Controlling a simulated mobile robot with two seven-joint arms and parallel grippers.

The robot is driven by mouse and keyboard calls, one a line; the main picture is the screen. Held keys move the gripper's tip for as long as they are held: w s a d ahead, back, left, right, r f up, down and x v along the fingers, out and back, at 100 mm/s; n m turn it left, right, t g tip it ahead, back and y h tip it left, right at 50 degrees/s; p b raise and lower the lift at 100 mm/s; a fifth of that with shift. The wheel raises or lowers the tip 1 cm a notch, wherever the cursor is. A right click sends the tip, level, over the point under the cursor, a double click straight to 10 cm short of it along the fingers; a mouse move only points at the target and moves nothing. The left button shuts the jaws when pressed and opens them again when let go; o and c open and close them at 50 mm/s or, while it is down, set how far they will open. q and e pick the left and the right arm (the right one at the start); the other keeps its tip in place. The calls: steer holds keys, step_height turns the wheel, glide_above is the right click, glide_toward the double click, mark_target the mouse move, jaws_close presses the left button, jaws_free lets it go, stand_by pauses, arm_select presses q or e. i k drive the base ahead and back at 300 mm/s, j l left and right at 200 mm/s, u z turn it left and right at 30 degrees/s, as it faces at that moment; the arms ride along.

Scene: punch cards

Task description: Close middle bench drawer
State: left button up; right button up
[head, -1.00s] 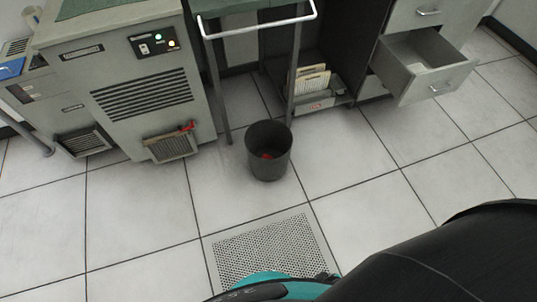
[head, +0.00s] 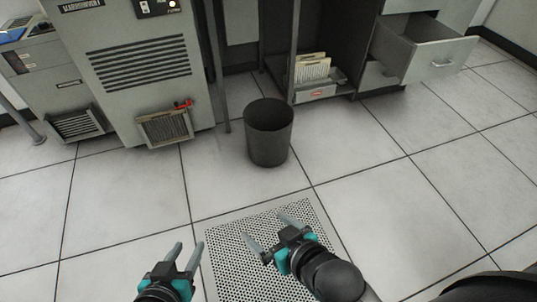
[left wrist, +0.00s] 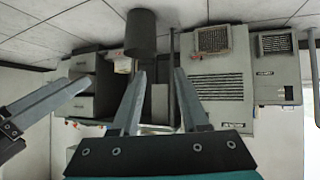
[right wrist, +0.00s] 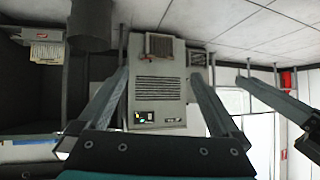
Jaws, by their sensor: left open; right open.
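The middle bench drawer (head: 447,62) is grey with a small bar handle and is pulled out from the bench's drawer stack at the upper right of the head view. The drawer's inside is visible and looks mostly empty. The drawer stack (left wrist: 79,96) also shows upside down at the left of the left wrist view. My left gripper (head: 186,251) is open and empty above the floor at the bottom of the head view. My right gripper (head: 266,229) is open and empty above the perforated floor tile. Both grippers are far from the drawer.
A dark waste bin (head: 268,135) stands on the floor between my grippers and the bench. A grey vented machine (head: 145,75) stands at the upper left. Files (head: 312,69) sit in the bench's low open shelf. The tiled floor (head: 400,190) right of the bin is clear.

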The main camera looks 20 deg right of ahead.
mark_target(417, 47)
steer(key=z, duration=1.75)
